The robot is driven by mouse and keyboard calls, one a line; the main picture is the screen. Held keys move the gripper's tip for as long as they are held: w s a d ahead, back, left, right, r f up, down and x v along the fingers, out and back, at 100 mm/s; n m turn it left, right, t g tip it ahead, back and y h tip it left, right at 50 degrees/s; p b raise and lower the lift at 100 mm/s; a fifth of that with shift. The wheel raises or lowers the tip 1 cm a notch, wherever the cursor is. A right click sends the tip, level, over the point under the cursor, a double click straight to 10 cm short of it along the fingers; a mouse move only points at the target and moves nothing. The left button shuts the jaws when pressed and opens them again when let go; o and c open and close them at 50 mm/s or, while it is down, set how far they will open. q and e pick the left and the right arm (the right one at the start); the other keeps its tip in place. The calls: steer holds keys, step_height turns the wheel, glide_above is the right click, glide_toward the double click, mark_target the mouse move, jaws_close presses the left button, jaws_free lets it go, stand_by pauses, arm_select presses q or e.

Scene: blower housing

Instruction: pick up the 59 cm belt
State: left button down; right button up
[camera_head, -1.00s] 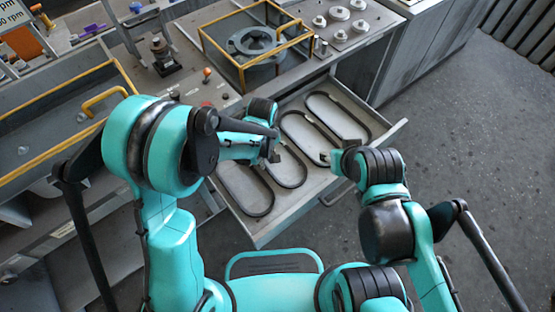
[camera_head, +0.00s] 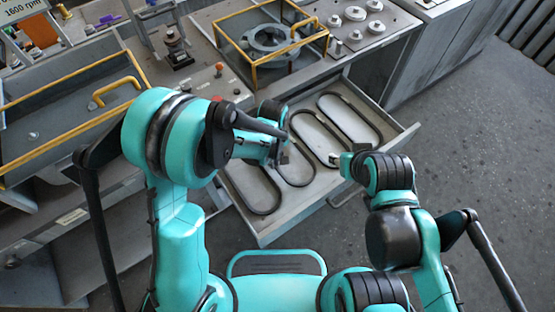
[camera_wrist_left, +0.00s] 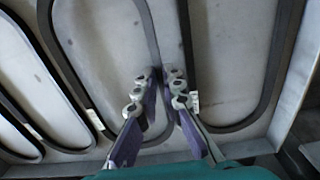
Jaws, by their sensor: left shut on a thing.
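Several dark oval belts lie side by side in the open drawer (camera_head: 262,237). My left gripper (camera_head: 281,157) is low over the second belt from the left (camera_head: 311,176) in the head view. In the left wrist view my left gripper (camera_wrist_left: 160,82) is shut on one strand of this belt (camera_wrist_left: 146,22), which runs between its fingertips. The leftmost belt in the head view (camera_head: 277,200) lies beside it; one strand passes close to the gripper in the wrist view (camera_wrist_left: 187,45). I cannot read lengths on the belts' small labels. My right gripper (camera_head: 338,160) is over the drawer's right side; its fingers are unclear.
The other belts (camera_head: 380,128) lie further right in the drawer. A yellow-framed housing (camera_head: 270,40) and a plate with round knobs (camera_head: 355,14) stand on the bench behind. A yellow-railed tray (camera_head: 60,120) is at left. Open floor (camera_head: 470,120) lies to the right.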

arm_select(q)
step_height(320, 180, up, 14)
steer(key=p, duration=0.6)
steer(key=shift+p, duration=0.4)
steer(key=shift+a, duration=0.1)
